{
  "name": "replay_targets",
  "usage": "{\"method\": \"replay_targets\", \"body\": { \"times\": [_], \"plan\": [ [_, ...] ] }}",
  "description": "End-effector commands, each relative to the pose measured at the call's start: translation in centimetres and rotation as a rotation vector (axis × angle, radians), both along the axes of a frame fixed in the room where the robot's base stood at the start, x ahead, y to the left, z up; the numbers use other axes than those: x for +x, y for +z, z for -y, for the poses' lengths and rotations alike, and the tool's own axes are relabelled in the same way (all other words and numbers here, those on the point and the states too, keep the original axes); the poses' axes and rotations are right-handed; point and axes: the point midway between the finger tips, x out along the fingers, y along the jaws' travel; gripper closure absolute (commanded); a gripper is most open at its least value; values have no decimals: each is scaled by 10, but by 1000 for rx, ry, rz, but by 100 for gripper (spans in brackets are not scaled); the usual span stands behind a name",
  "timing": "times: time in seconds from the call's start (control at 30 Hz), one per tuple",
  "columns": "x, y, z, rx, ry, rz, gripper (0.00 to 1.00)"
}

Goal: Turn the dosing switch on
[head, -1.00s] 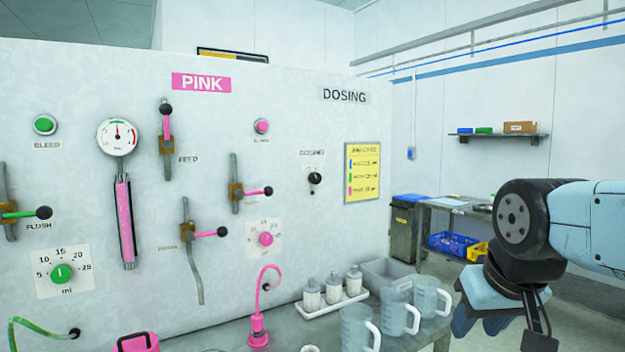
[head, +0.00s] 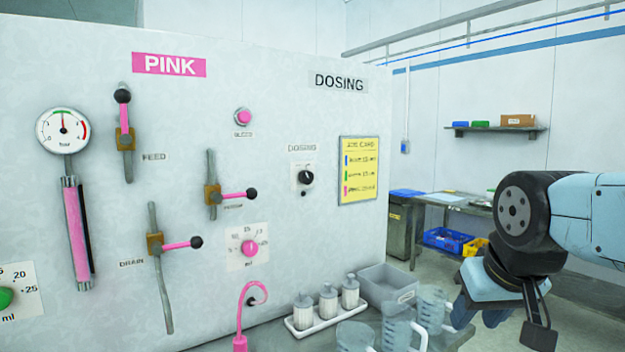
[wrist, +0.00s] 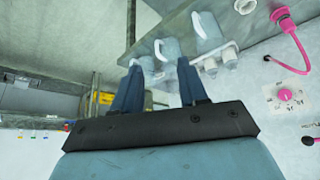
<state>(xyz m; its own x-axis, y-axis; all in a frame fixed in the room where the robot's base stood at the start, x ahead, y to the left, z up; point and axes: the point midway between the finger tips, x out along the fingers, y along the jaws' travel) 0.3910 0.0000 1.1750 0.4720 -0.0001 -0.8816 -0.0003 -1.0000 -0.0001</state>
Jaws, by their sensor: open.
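The dosing switch (head: 306,177) is a black rotary knob on a small white plate under the label "DOSING", on the pale panel (head: 345,265). Its pointer is too small to read surely. My gripper (head: 485,310) is right of the panel and well apart from the switch, low at the right of the head view. In the wrist view its two blue fingers (wrist: 158,85) stand apart with nothing between them. A dark knob at the right edge of the wrist view is cut off, and I cannot tell what it is.
Pink-handled valves (head: 233,195), a pink dial (head: 249,248) and a gauge (head: 63,131) are left of the switch. Below stand several bottles (head: 328,302), a grey bin (head: 385,285) and clear jugs (head: 398,325). A yellow card (head: 358,170) hangs right of the switch.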

Motion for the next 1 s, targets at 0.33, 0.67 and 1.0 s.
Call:
{"method": "replay_targets", "body": {
  "times": [0.33, 0.67, 1.0],
  "plan": [
    [51, 17, -7, -102, 27, 124, 30],
    [211, 79, -37, -355, 284, 558, 30],
    [321, 116, -130, -379, 681, 994, 30]
  ]
}}
